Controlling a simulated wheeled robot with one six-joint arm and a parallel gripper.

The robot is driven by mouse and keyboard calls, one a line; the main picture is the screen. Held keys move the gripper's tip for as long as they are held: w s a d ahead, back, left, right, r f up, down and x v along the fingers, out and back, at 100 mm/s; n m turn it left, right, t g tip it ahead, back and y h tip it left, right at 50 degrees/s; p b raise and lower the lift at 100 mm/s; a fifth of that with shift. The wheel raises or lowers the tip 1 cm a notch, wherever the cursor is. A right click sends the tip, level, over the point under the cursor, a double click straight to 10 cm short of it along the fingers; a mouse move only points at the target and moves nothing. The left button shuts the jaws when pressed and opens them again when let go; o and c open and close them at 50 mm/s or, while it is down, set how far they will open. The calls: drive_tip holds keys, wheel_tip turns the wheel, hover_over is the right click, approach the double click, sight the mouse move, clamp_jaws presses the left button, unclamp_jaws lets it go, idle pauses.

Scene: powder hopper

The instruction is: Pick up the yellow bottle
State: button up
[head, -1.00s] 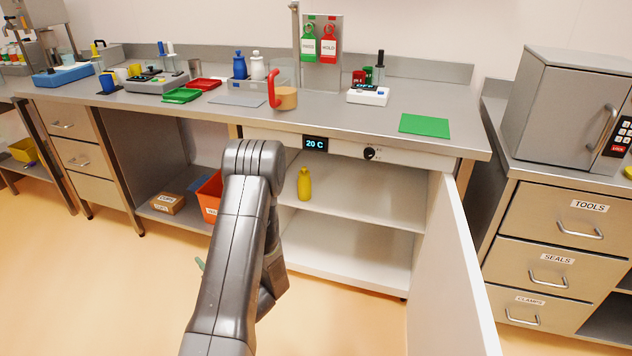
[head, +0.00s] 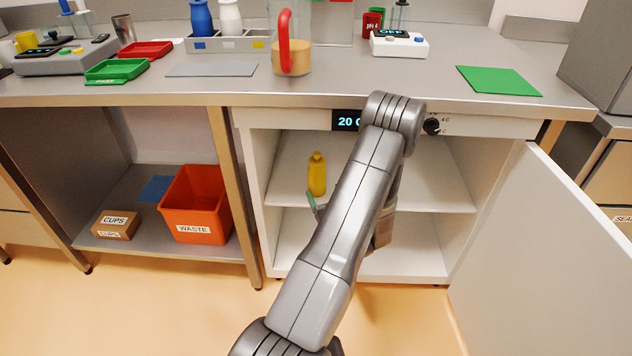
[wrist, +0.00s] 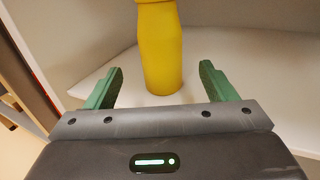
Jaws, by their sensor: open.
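The yellow bottle (head: 317,175) stands upright on the upper white shelf of the open cabinet, towards its left side. In the wrist view the bottle (wrist: 160,50) stands just beyond my gripper (wrist: 160,88), roughly centred between the two green fingers. Its top is cut off by the frame edge. The fingers are spread apart with nothing held between them. In the head view my arm hides most of my gripper; a green finger shows just below and left of the bottle.
The cabinet door (head: 570,240) stands open on the right. A shelf edge (head: 440,208) runs below the bottle, with a lower shelf beneath. The orange waste bin (head: 195,205) and a cups box (head: 117,224) sit left of the cabinet. The worktop (head: 350,95) overhangs it.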

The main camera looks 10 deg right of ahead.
sight(321, 183)
drive_tip(key=w, duration=0.4)
drive_tip(key=shift+w, duration=0.35)
drive_tip(key=shift+w+a+f+b, duration=0.15)
drive_tip(key=shift+w+b, duration=0.15)
drive_tip(key=shift+w, duration=0.55)
drive_tip(key=shift+w+a+b, duration=0.2)
drive_tip(key=shift+w+b, duration=0.05)
drive_tip(key=shift+w, duration=0.65)
drive_tip(key=shift+w+a+f+b, duration=0.15)
drive_tip(key=shift+w+b, duration=0.15)
drive_tip(key=shift+w, duration=0.55)
drive_tip(key=shift+r, duration=0.1)
drive_tip(key=c, duration=1.2)
drive_tip(key=shift+r, duration=0.1)
